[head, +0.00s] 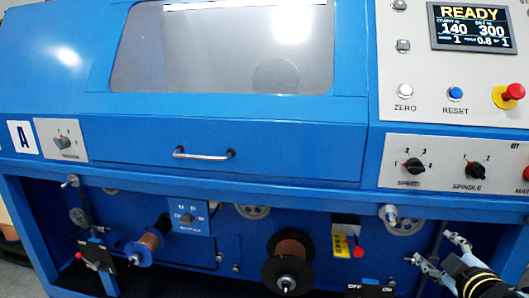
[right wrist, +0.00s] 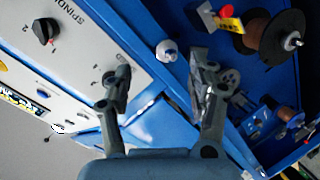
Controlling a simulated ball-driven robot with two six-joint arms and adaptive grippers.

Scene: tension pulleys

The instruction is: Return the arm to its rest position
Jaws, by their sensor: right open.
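My right gripper (head: 438,252) is at the lower right of the head view, in front of the lower bay of the blue machine (head: 300,135). Its two fingers are spread apart with nothing between them. My dark right wrist (head: 478,280) runs off the bottom right corner. In the right wrist view the gripper (right wrist: 157,78) is open and empty, with the machine's panel and bay beyond it. My left gripper and arm are not in view.
A wire spool (head: 288,258) and a smaller one (head: 148,242) sit in the lower bay. A pulley (head: 403,222) is above my right gripper. The control panel (head: 455,165) has a SPEED knob (head: 413,166) and a SPINDLE knob (head: 475,171). The display (head: 472,27) reads READY.

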